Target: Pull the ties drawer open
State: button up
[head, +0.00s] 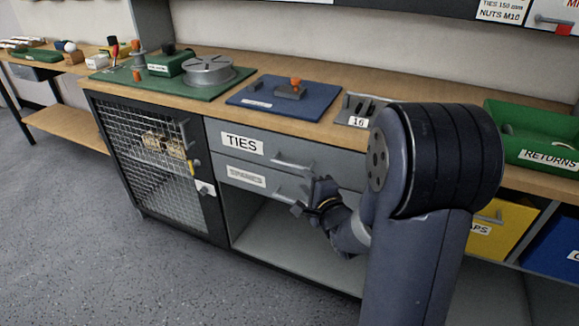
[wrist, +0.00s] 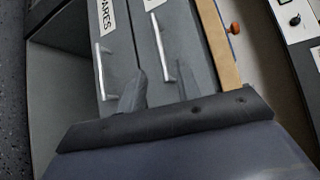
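The ties drawer (head: 262,147) is the upper grey drawer, labelled TIES, with its front looking flush with the cabinet. Its bar handle (head: 293,164) also shows in the wrist view (wrist: 160,47). My gripper (head: 311,196) is in front of the drawers, below and to the right of the ties handle in the head view. Its fingers look spread and hold nothing visible. The gripper appears apart from the ties handle.
The spares drawer (head: 246,180) with its own handle (wrist: 103,70) is directly below. An open shelf space (head: 285,240) lies under it. A mesh-door cabinet (head: 155,165) stands left. The wooden worktop (head: 309,128) overhangs above, bearing a blue board (head: 262,94). A yellow bin (head: 505,225) is right.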

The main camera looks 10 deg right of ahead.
aim_at(293, 166)
jog(key=b+x, duration=0.1)
jog(key=x, duration=0.9)
grip_shut()
dwell(0.4)
